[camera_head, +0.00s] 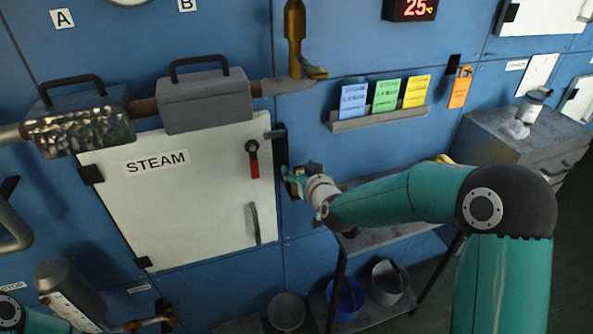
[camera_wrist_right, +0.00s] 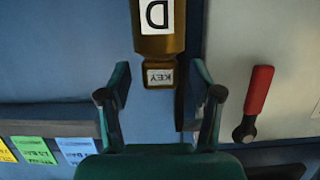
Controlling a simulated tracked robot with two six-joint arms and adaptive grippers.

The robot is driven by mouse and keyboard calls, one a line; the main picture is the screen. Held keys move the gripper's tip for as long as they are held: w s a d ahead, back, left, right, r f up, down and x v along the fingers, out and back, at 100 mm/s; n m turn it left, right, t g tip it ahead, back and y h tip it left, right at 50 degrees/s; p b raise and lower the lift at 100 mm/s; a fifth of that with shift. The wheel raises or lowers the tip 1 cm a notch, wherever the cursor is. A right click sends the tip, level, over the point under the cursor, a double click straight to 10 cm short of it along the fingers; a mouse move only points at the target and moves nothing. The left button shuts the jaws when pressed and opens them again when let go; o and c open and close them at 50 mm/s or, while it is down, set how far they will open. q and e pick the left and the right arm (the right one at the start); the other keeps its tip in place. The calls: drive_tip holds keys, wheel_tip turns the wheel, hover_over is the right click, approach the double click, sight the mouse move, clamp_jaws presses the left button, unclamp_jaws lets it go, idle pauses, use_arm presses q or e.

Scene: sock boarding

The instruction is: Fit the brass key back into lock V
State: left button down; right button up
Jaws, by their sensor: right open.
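The brass key (camera_wrist_right: 159,76), a block with a KEY label, shows upside down in the right wrist view. It joins a larger brass body (camera_wrist_right: 157,42) marked with a letter like D. My right gripper (camera_head: 293,178) is open near the right edge of the STEAM door. In the wrist view its fingertips stand apart on both sides of the key block, with gaps; I cannot tell the depth between them. The key is not clear in the head view. I cannot make out lock V. My left gripper is not in view; only part of that arm (camera_head: 12,318) shows.
The white STEAM door (camera_head: 190,200) has a red-handled lever (camera_head: 254,162), close to my right gripper. A card shelf (camera_head: 378,119) is right of it. Buckets (camera_head: 347,298) stand low under a bench. A brass fitting (camera_head: 294,35) is above.

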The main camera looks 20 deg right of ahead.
drive_tip(key=shift+w+f, duration=0.1)
drive_tip(key=shift+w, duration=0.15)
clamp_jaws()
